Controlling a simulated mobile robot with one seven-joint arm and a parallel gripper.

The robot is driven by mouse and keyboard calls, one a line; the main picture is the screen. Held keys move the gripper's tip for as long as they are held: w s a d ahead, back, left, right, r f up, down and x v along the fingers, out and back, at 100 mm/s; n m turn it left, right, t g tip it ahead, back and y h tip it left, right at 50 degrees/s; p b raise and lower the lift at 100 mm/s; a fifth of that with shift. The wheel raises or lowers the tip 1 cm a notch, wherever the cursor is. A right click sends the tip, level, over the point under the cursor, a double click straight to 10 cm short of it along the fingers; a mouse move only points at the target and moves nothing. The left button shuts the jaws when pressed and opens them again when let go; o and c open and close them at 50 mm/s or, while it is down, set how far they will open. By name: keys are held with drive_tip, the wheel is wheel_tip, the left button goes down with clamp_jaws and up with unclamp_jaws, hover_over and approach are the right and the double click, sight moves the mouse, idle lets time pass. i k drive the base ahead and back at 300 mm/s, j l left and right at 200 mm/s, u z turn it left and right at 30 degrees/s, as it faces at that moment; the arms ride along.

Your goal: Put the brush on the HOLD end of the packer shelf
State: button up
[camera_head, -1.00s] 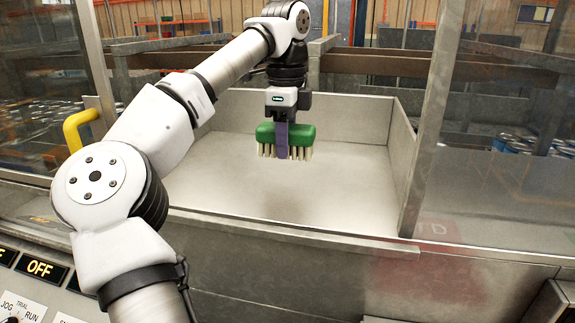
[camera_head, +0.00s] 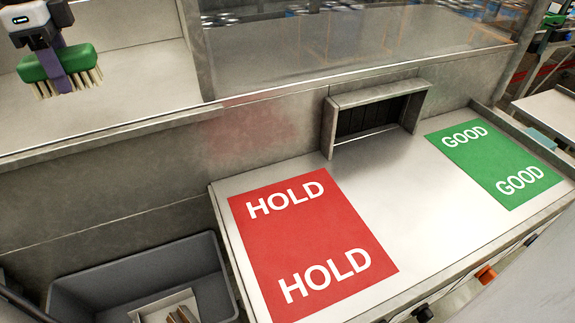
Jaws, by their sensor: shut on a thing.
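The green brush (camera_head: 66,66) with pale bristles hangs in my gripper (camera_head: 70,80) at the upper left of the head view. My gripper is shut on it, one purple finger showing across the brush's near side. The bristles point down, above the floor of a metal bay. The packer shelf (camera_head: 408,204) lies at the lower right. Its HOLD end is the red mat (camera_head: 312,245) with white lettering, at the shelf's left. A green mat marked GOOD (camera_head: 495,165) lies at its right end. Both mats are bare.
A metal wall (camera_head: 130,175) stands between the bay and the shelf. A clear panel (camera_head: 340,45) rises behind it. A framed opening (camera_head: 375,115) sits at the shelf's back edge. A grey bin (camera_head: 150,270) with something inside stands left of the shelf.

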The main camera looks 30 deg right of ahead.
sight(314, 247)
drive_tip(key=k, duration=1.7)
